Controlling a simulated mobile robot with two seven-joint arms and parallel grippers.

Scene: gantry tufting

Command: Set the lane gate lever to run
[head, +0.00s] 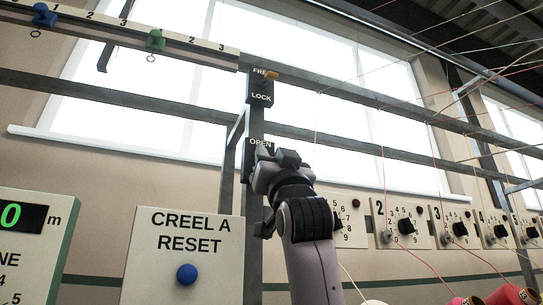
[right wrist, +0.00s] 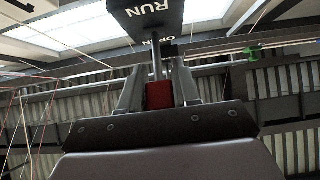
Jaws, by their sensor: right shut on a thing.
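The lane gate lever shows in the right wrist view as a metal rod with a red grip (right wrist: 159,95). It rises to a dark box (right wrist: 147,16) lettered RUN, with OPEN lettered behind it. My right gripper (right wrist: 159,90) is shut on the red grip, one finger on each side. In the head view my right gripper (head: 275,160) is up against the dark post, just below the OPEN lettering (head: 260,142). It hides the lever and the RUN lettering there. Which position the lever stands at I cannot tell. My left gripper is not in view.
A FREE/LOCK box (head: 260,90) with an orange handle sits higher on the same post. A CREEL A RESET panel (head: 182,240) with a blue knob stands at the lower left. Numbered dial panels (head: 390,224) line the right, with threads strung across.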

